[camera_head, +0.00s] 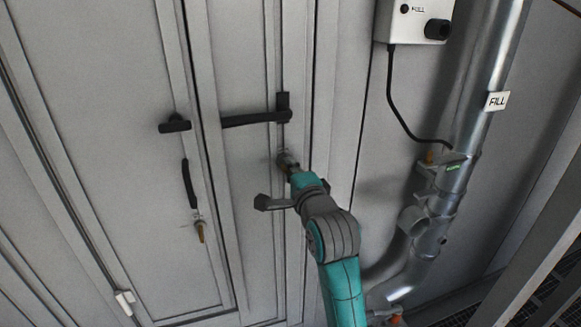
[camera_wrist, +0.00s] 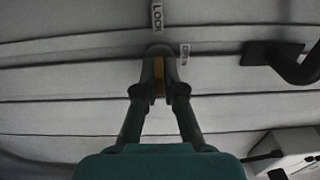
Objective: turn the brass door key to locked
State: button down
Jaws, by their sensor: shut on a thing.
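My gripper (camera_wrist: 160,66) is shut on the brass door key (camera_wrist: 159,84), which shows as a narrow strip between the two fingers. The fingers cover most of the key, so its exact turn angle is hard to tell. A LOCK label (camera_wrist: 156,17) is above the fingertips in the wrist view. A second small label (camera_wrist: 184,52) is just right of the fingertips, its text hard to read. In the head view my gripper (camera_head: 290,168) is at the grey door (camera_head: 262,60), below the black lever handle (camera_head: 257,118), and the key is hidden there.
A black T-shaped handle (camera_head: 175,125) and a black bar (camera_head: 188,184) are on the left panel, with a brass piece (camera_head: 200,232) below. A control box (camera_head: 414,20) and a metal pipe (camera_head: 484,65) labelled FILL are at the right, with a cable between them.

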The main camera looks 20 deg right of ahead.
jog(key=shift+a+r, duration=0.1)
jog(key=shift+r, duration=0.05)
jog(key=c, duration=1.3)
grip_release()
jog(key=s, duration=1.2)
